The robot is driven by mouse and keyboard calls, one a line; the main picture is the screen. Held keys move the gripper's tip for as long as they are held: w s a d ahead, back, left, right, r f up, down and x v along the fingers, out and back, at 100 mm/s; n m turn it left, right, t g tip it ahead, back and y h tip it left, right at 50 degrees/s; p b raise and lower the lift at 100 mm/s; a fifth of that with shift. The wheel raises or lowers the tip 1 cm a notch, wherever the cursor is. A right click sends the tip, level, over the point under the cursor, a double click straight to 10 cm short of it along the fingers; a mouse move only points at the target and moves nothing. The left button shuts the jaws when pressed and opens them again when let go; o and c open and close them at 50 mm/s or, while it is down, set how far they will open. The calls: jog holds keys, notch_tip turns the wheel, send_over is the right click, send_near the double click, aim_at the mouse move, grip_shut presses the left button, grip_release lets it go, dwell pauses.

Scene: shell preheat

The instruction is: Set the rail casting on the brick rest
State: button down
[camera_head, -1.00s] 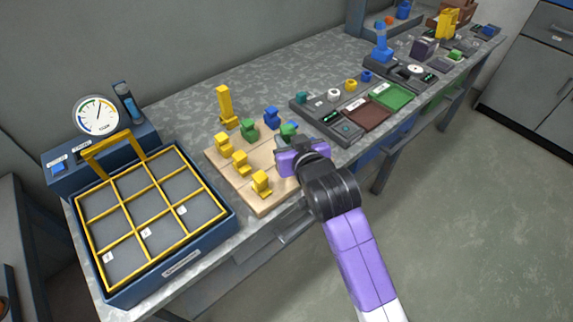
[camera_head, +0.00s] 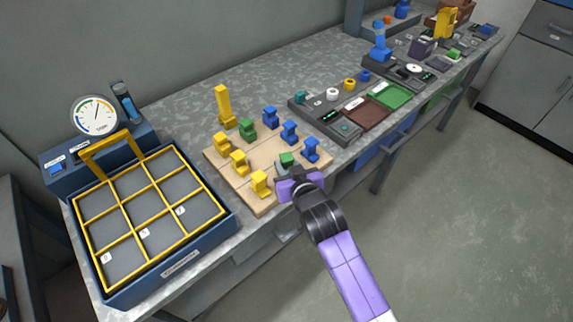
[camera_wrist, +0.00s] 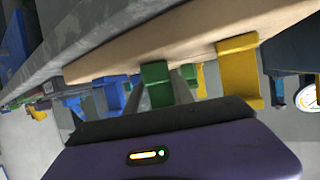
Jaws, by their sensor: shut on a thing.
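A green casting (camera_head: 287,159) is between the fingers of my gripper (camera_head: 290,172), which is shut on it at the front edge of the wooden board (camera_head: 211,154). The wrist view also shows the green casting (camera_wrist: 156,84) between two grey fingers. I cannot tell if it touches the board. Another green casting (camera_head: 248,128) stands at the board's back, with yellow castings (camera_head: 240,162) on the left and blue castings (camera_head: 290,131) on the right. I cannot tell by look which thing is the brick rest.
A blue box with a yellow grid frame (camera_head: 131,231) and dial gauge (camera_head: 95,115) stands at the left. A tall yellow piece (camera_head: 225,106) is behind the board. A dark tray (camera_head: 334,127) with brown and green pads lies at the right. The floor at the right is clear.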

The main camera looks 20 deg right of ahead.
jog(key=shift+f, duration=0.2)
jog(key=c, duration=1.1)
grip_release()
jog(key=shift+r, duration=0.1)
jog(key=shift+r, duration=0.2)
jog(key=v, duration=1.2)
jog(key=shift+f, duration=0.15)
jog(key=shift+s, duration=0.1)
